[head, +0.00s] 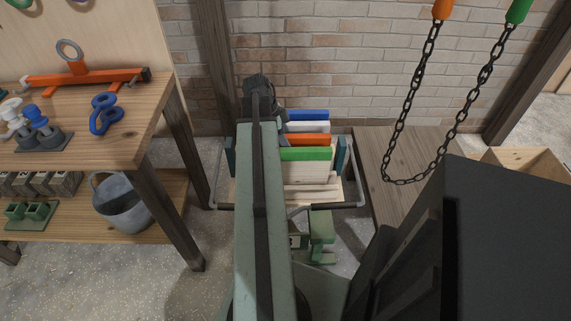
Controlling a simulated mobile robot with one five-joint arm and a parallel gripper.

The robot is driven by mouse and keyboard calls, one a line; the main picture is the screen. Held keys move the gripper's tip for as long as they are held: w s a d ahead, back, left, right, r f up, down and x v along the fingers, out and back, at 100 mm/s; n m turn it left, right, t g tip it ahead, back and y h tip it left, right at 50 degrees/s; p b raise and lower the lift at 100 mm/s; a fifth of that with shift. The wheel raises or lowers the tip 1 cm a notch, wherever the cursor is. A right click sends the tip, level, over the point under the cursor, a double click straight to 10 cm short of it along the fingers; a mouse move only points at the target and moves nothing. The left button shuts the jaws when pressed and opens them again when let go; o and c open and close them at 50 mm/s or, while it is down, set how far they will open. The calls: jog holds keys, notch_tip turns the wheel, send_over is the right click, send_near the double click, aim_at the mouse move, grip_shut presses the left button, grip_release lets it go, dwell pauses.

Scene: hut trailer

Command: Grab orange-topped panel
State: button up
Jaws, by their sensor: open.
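The orange-topped panel (310,140) stands upright in a rack of panels on the floor by the brick wall. It is behind a green-topped panel (306,154) and in front of a white-topped panel (309,127) and a blue-topped panel (308,115). Their left ends are hidden behind my arm. My arm reaches forward over the left part of the rack, with its dark far end just left of and beyond the panels. My gripper's fingers cannot be made out; the arm hides that area.
A grey rail frame (352,205) surrounds the rack. A wooden workbench (130,100) with tools stands left, with a metal bucket (122,205) on its lower shelf. A chain (398,110) hangs over a wooden platform (375,155) at right. An open wooden box (525,165) stands far right.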

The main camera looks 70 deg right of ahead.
jog(key=shift+b+x, duration=0.35)
jog(key=shift+x, duration=0.7)
jog(key=shift+w+r, duration=0.1)
grip_shut()
dwell(0.5)
